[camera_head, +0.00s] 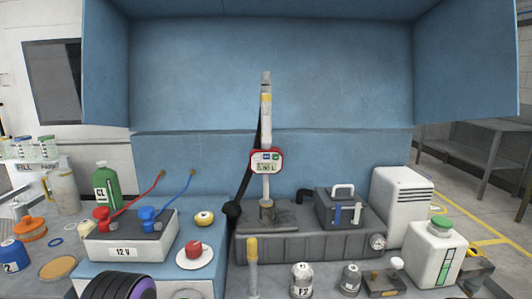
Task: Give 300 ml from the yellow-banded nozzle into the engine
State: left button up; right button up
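The yellow-banded nozzle (266,105) stands upright in the middle of the head view.
A 12 V battery (125,250) with red and blue clamps is at left, near a green bottle (106,188). A grey toolbox (341,208) sits on the block's right. A white jug (434,255) stands at right. Several small items line the front. Blue panels enclose the back.

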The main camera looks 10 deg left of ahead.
pick_arm(q)
grip_shut()
dwell(1.2)
dwell(0.4)
